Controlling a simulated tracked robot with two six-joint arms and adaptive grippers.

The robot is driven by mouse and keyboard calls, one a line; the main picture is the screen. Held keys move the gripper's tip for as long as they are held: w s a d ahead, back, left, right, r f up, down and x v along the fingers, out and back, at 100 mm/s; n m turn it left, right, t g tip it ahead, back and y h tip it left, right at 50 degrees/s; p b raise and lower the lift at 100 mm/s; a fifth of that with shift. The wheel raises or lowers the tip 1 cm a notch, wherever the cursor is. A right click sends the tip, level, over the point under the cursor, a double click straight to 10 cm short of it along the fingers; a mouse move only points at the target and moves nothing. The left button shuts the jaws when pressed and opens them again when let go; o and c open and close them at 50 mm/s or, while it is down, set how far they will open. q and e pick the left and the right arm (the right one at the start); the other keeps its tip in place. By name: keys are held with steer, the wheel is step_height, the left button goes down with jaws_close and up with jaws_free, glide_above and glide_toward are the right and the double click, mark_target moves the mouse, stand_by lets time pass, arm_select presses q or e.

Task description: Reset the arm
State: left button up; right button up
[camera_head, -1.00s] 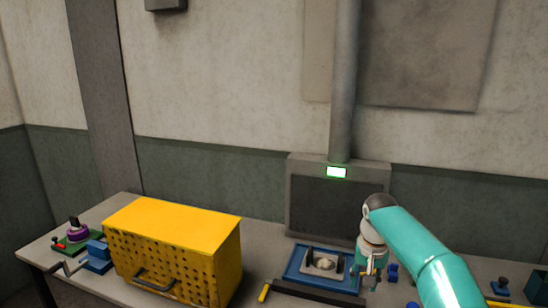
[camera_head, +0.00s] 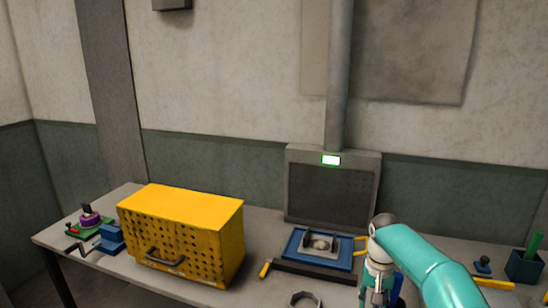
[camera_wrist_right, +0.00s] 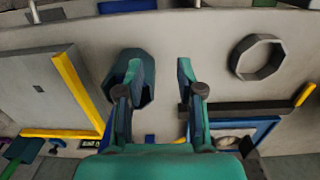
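My right arm, teal, comes in from the lower right in the head view. My right gripper (camera_head: 376,298) hangs at the front of the bench, right of the blue tray, its tips near the picture's lower edge. In the right wrist view the two fingers of this gripper (camera_wrist_right: 160,68) are spread wide apart with nothing between them. A dark blue octagonal thing (camera_wrist_right: 147,88) lies partly hidden behind the left finger there. My left arm and gripper do not show in either view.
A yellow perforated box (camera_head: 190,205) stands left on the bench. A blue tray (camera_head: 345,262) holds a grey die-like piece. A grey octagonal ring (camera_head: 305,294) lies in front; it also shows in the wrist view (camera_wrist_right: 258,74). A dark holder (camera_head: 525,268) stands far right.

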steer(key=s+f, duration=0.2)
steer(key=f, duration=0.1)
steer(key=s+a+f+g, duration=0.1)
steer(key=s+f, duration=0.1)
steer(key=f, duration=0.2)
steer(key=s+f+g+y, duration=0.1)
steer(key=s+f, duration=0.2)
steer(key=shift+s+a+f+n, duration=0.1)
steer(key=shift+a+f+n, duration=0.05)
steer(key=shift+a+n, duration=0.15)
steer(key=s+a+f+t+y, duration=0.1)
steer(key=s+a+f, duration=0.2)
steer(key=s+f, duration=0.2)
steer(key=s+a+f+t+y, duration=0.1)
steer(key=s+a+f, duration=0.3)
steer(key=s, duration=0.7)
steer(key=s+a+f+n+t+y, duration=0.1)
steer(key=s+a+f, duration=0.3)
steer(key=s, duration=0.5)
steer(key=shift+f, duration=1.1)
